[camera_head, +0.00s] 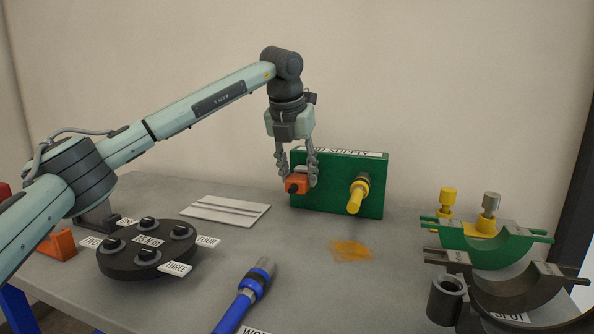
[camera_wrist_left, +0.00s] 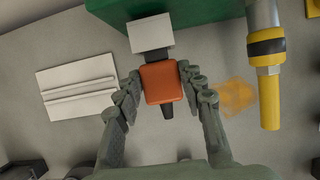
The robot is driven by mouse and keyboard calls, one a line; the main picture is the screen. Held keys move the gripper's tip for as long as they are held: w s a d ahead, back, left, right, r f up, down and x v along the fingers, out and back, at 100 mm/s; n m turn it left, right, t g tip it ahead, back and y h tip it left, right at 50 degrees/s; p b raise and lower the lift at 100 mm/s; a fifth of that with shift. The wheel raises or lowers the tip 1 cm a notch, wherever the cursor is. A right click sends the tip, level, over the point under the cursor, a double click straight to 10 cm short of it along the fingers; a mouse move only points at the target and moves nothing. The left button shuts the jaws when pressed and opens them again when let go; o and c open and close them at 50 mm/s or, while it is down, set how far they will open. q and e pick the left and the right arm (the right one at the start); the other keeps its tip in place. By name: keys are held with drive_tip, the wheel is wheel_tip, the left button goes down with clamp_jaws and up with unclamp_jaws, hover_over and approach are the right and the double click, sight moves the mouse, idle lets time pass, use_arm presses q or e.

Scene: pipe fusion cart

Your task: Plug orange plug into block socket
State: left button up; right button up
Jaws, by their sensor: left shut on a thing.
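My left gripper (camera_head: 298,174) is shut on the orange plug (camera_head: 297,184), holding it above the table at the left part of the green block (camera_head: 334,205). In the left wrist view, the orange plug (camera_wrist_left: 162,82) sits between the two fingers of my left gripper (camera_wrist_left: 160,88). A dark part and a pale grey square piece (camera_wrist_left: 150,33) lie beyond the plug, toward the green block (camera_wrist_left: 190,8). The block's socket at the plug is hidden, so I cannot tell whether the plug is inserted. My right gripper is out of view.
A yellow connector (camera_head: 358,194) projects from the block's right part. An orange patch (camera_head: 351,250) lies on the table before it. A white grooved plate (camera_head: 225,210), a black round dial base (camera_head: 148,262), a blue-handled tool (camera_head: 246,295) and green half-round clamps (camera_head: 487,248) stand around.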

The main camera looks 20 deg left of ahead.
use_arm(q)
drive_tip(key=shift+w+p, duration=0.35)
drive_tip(key=shift+w, duration=0.1)
drive_tip(key=o, duration=1.3)
drive_tip(key=shift+s, duration=0.1)
drive_tip(key=v, duration=1.2)
drive_tip(key=shift+d, duration=0.1)
